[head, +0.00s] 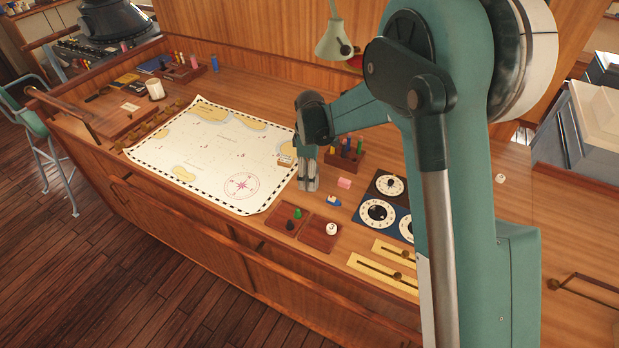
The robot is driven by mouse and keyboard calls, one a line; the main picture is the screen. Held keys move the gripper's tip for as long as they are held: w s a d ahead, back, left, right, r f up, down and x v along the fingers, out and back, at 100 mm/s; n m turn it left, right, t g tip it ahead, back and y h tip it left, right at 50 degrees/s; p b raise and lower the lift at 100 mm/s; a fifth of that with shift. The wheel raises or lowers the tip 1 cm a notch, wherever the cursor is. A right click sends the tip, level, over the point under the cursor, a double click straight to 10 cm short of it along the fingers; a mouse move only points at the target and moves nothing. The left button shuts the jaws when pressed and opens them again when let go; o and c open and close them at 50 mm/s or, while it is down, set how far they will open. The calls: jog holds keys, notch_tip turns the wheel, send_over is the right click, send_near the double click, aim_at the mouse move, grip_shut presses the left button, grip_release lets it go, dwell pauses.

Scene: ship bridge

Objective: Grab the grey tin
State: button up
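I cannot make out a grey tin anywhere in the head view; my arm hides part of the desk. My gripper (308,187) points down over the wooden desk, just right of the chart's edge. Its fingers look close together, but I cannot tell whether they are shut or hold anything. A small labelled block (286,160) is at the chart's right edge, left of my gripper.
Right of my gripper are a peg rack (346,160), a pink block (344,183), a small blue boat (332,205) and dials (378,212). Wooden trays (284,229) with small pieces lie in front. The chart (215,160) spreads left; a cream mug (155,90) stands beyond.

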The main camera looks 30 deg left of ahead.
jog(key=c, duration=0.8)
jog(key=shift+r+b, duration=0.3)
jog(key=shift+r, duration=4.7)
